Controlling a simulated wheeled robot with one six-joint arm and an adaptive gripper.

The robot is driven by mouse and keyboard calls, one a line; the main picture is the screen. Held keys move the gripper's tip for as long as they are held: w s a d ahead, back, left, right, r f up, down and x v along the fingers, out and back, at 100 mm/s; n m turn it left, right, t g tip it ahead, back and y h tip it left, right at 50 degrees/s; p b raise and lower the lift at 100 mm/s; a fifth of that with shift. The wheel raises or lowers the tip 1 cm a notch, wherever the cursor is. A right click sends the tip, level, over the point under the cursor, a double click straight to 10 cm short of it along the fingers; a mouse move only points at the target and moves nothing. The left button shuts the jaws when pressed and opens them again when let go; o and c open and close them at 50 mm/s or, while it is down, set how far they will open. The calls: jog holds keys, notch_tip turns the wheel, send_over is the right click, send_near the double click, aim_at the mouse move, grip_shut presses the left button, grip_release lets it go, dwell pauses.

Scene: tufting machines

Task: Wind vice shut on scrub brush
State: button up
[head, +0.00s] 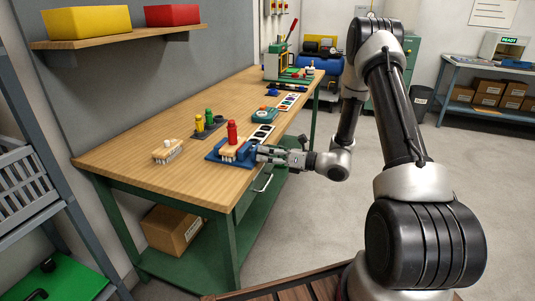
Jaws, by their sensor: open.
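A blue vice (214,156) sits at the front edge of the wooden workbench. A scrub brush (236,150) with a wooden block and pale bristles sits at the vice, between its blue parts. Whether the jaws touch the brush is too small to tell. A red bottle-like piece (232,132) stands upright at the brush, on it or just behind it. My gripper (261,154) is at the right side of the vice, pointing left at its screw end, open. Its fingers cover the vice's handle, so I cannot tell whether they touch it.
Another brush (167,151) lies on the workbench (130,155) to the left. A dark holder with green and yellow bottles (209,122) stands behind the vice. The bench's front left is clear.

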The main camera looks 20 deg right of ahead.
jog(key=v, duration=1.2)
